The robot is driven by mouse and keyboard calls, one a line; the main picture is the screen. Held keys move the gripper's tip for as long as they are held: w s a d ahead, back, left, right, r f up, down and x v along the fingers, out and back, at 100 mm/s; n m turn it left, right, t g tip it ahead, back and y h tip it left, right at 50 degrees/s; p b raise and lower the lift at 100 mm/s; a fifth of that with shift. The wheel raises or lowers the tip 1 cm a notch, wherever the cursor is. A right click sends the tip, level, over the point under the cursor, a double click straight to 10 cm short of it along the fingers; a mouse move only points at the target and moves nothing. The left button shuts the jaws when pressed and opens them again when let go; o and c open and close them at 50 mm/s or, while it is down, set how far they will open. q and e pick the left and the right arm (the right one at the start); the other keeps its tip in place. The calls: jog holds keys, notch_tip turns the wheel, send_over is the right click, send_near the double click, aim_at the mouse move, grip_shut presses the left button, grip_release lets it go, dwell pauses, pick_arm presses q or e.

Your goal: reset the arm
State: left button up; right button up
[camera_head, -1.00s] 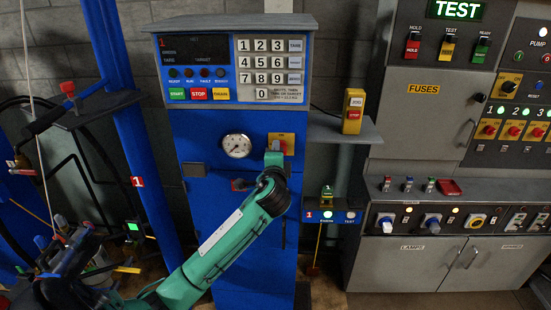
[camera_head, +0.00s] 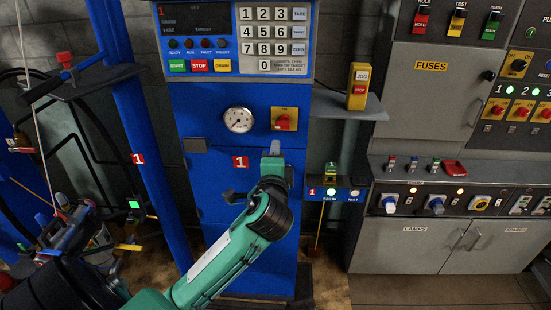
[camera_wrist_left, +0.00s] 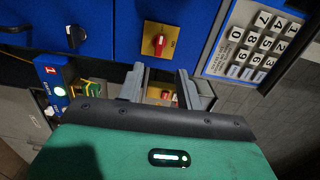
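My left gripper (camera_head: 274,155) is at the end of the green arm, in front of the blue cabinet (camera_head: 215,265) and just below the red rotary switch on its yellow plate (camera_head: 284,119). It appears apart from the switch. In the left wrist view the two grey fingers of this gripper (camera_wrist_left: 160,80) stand apart with nothing held between them. The red switch on the yellow plate (camera_wrist_left: 158,41) shows beyond the fingertips there. My right gripper is not in view.
A keypad (camera_head: 270,38) and a round gauge (camera_head: 238,120) are on the cabinet. A yellow jog pendant (camera_head: 358,86) stands on a grey shelf (camera_head: 337,106) to the right. A grey control console (camera_head: 411,245) fills the right side. Blue posts (camera_head: 132,110) and hoses are at left.

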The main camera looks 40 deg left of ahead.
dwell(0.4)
